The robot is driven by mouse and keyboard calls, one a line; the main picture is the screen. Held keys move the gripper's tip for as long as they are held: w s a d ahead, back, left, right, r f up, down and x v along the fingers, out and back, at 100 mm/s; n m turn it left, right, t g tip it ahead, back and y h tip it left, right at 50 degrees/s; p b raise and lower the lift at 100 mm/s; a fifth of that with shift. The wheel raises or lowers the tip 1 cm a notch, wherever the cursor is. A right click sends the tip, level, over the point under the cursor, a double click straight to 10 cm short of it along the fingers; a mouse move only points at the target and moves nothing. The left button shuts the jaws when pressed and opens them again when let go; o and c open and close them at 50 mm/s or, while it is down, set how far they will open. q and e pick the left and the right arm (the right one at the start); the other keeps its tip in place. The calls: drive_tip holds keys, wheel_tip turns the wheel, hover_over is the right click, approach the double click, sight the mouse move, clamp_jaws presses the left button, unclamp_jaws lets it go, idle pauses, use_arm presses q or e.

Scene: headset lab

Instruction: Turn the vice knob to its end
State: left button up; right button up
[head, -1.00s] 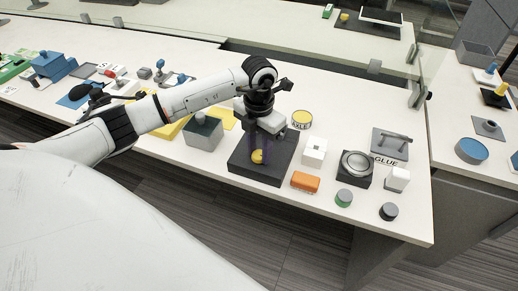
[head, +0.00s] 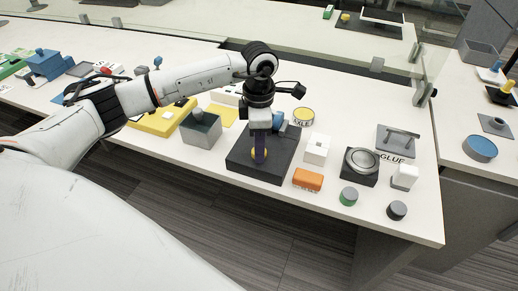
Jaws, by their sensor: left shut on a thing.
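The vice has a dark flat base (head: 278,168) near the middle of the white table. A blue part (head: 279,120) stands at its back, partly hidden by my gripper. My right gripper is not in view.
A grey box (head: 201,131) stands close to the left. To the right are a white block (head: 316,149), an orange block (head: 308,180) and a dark block with a round metal ring (head: 360,165). The table's front edge is close to the base.

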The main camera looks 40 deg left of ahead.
use_arm(q)
drive_tip(key=shift+m+b, duration=0.45)
drive_tip(key=shift+m, duration=0.55)
drive_tip(key=m+b, duration=0.1)
drive_tip(key=m, duration=0.1)
drive_tip(key=shift+w+m, duration=0.1)
drive_tip(key=shift+m, duration=0.2)
drive_tip(key=shift+m+b, duration=0.45)
drive_tip(key=shift+m, duration=0.55)
drive_tip(key=m+b, duration=0.1)
drive_tip(key=m, duration=0.2)
drive_tip(key=shift+m+b, duration=0.45)
drive_tip(key=shift+m, duration=0.85)
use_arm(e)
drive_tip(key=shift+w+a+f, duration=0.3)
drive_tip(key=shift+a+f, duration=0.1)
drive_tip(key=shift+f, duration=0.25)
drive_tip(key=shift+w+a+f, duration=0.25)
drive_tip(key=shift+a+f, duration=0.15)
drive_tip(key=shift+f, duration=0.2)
use_arm(q)
drive_tip(key=shift+r+m, duration=0.1)
drive_tip(key=shift+m, duration=0.3)
drive_tip(key=o, duration=1)
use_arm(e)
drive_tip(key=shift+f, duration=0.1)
